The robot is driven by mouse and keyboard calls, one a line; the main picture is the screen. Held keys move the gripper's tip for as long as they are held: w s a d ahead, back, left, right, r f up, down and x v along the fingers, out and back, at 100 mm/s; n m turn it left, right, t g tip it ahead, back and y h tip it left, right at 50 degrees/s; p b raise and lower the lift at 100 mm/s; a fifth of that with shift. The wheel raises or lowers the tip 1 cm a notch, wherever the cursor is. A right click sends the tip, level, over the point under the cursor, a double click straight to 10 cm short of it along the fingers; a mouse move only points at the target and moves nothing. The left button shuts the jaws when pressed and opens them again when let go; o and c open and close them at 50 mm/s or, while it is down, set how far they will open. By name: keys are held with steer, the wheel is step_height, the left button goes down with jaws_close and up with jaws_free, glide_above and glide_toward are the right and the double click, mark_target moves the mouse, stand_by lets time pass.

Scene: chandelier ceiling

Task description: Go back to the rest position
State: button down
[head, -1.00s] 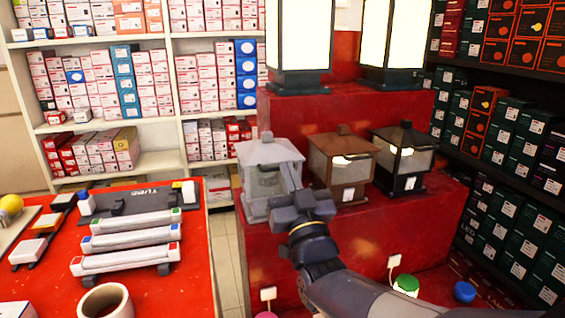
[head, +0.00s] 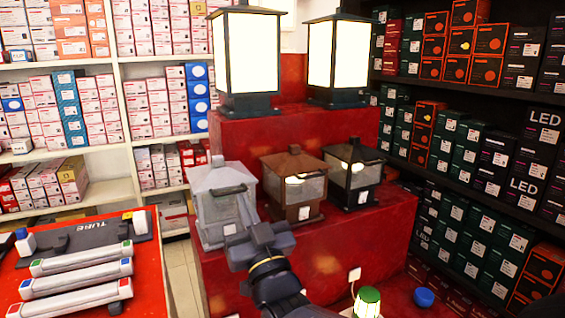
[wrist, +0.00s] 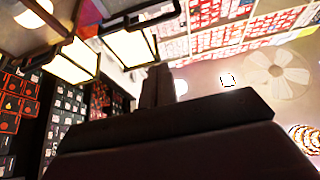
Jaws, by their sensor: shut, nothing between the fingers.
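My gripper (head: 240,198) shows in the head view at the lower middle, in front of the white lantern (head: 222,200) and covering part of it. It is shut and holds nothing. I cannot tell whether it touches the lantern. In the wrist view my gripper (wrist: 158,85) points up towards the ceiling, with its dark body filling the lower middle. My arm comes in from the bottom edge of the head view.
A brown lantern (head: 295,187) and a black lantern (head: 353,175) stand on the red stepped stand (head: 300,130). A red table (head: 148,290) with tube lamps is at left. A green-topped lamp (head: 367,302) and a blue knob (head: 424,297) are low right. Box shelves line both sides.

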mark_target(234, 188)
steer(key=w+a, duration=0.1)
steer(key=w, duration=0.1)
steer(key=w+a, duration=0.1)
steer(key=w, duration=0.1)
steer(key=w+a, duration=0.1)
steer(key=w, duration=0.1)
steer(key=shift+r, duration=0.4)
steer(key=shift+s+d+f+b, duration=0.1)
steer(key=shift+f+b, duration=0.2)
steer(key=shift+f, duration=0.4)
